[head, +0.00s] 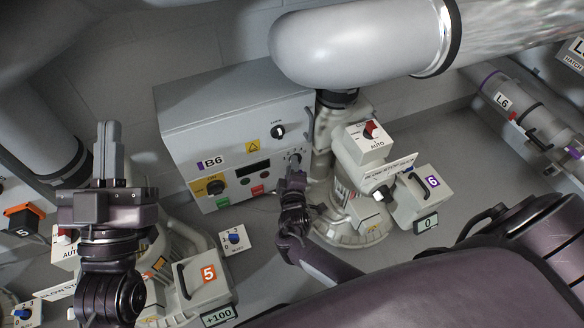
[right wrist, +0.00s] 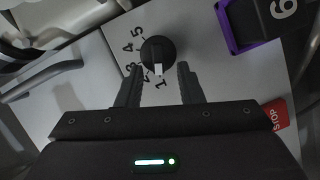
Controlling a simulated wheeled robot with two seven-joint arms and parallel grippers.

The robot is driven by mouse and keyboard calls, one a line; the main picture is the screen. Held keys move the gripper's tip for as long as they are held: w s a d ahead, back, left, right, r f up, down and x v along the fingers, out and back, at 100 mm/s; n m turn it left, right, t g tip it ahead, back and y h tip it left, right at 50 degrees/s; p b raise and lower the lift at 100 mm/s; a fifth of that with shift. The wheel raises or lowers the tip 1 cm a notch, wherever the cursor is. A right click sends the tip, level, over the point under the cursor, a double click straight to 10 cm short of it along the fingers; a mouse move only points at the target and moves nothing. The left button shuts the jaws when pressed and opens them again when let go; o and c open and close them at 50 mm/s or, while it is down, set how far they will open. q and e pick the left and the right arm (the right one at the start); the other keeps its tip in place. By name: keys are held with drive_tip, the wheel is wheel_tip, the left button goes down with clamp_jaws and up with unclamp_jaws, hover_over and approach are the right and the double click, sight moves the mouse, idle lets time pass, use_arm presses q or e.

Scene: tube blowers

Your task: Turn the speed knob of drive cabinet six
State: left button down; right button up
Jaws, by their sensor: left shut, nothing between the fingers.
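Drive cabinet six (head: 235,105) is a grey box labelled B6 in the head view. Its speed knob (right wrist: 158,55) is round and black with a white pointer, on a panel marked 1 to 5. The pointer is near the 1. In the head view the knob (head: 294,159) is partly hidden by my right gripper (head: 293,172). In the right wrist view my right gripper (right wrist: 158,82) is open, its two fingers on either side of the knob's lower part; I cannot tell if they touch it. My left gripper (head: 108,150) is shut and empty, left of the cabinet.
A blower unit marked 6 (head: 418,195) stands right of my right gripper. A large pipe (head: 360,45) hangs above. Unit 5 (head: 203,285) is front left.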

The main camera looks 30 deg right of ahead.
drive_tip(key=shift+s, duration=0.1)
